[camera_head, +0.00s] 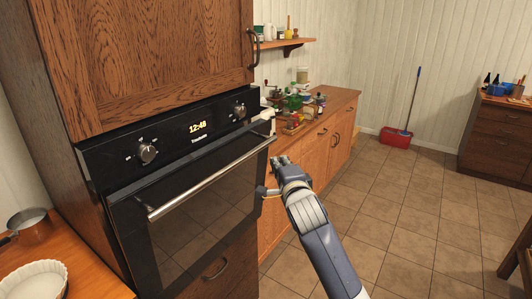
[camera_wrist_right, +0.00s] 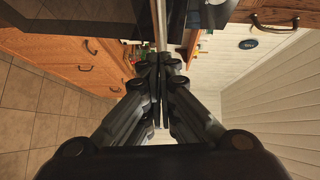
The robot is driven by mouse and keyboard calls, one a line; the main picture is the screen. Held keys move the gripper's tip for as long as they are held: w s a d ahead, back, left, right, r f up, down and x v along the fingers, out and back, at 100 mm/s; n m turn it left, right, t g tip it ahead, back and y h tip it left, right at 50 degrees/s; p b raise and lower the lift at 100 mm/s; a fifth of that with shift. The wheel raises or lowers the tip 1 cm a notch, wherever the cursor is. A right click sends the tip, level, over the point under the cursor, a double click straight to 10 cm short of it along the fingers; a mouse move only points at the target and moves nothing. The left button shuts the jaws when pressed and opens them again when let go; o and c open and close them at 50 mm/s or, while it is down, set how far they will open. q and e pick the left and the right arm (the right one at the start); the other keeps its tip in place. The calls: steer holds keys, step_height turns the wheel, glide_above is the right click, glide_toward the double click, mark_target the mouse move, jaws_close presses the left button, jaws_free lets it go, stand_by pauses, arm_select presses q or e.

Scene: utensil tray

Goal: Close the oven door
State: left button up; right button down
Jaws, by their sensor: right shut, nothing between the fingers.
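The black oven door (camera_head: 205,205), with a dark glass pane and a silver bar handle (camera_head: 210,178), is in the head view. Its top edge stands out a little from the control panel (camera_head: 175,133), so it looks slightly ajar. My right gripper (camera_head: 272,178) is at the right end of the door, beside its edge. In the right wrist view my gripper (camera_wrist_right: 160,66) is shut and empty, with the bright bar and dark door part just beyond the fingertips. I cannot tell whether the fingers touch the door. My left gripper is out of view.
A wooden counter (camera_head: 338,101) with bottles and jars continues right of the oven. A pot (camera_head: 30,230) and a white fluted dish (camera_head: 34,281) stand on the left counter. The tiled floor (camera_head: 400,205) is open; a red dustpan (camera_head: 396,138) lies by the back wall.

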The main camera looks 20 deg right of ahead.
mark_target(253, 149)
steer(key=shift+w+a+f+p, duration=0.1)
steer(key=shift+w+a+p, duration=0.3)
steer(key=shift+w, duration=0.7)
steer(key=shift+w+a+f+p, duration=0.1)
steer(key=shift+w+a+p, duration=0.25)
steer(key=shift+w, duration=0.7)
steer(key=shift+w+a+p, duration=0.25)
steer(key=shift+w+p, duration=0.2)
steer(key=shift+w, duration=0.65)
steer(key=shift+w+a+b, duration=0.1)
steer(key=shift+w+b, duration=0.2)
steer(key=shift+b, duration=0.25)
steer(key=w+a+b, duration=0.1)
steer(key=b, duration=0.1)
steer(key=w+a+r+b, duration=0.1)
steer(key=w+b, duration=0.1)
steer(key=shift+w+a, duration=0.3)
steer(key=shift+a, duration=0.05)
steer(key=shift+a+r, duration=0.15)
steer(key=shift+a, duration=0.05)
steer(key=shift+r, duration=0.35)
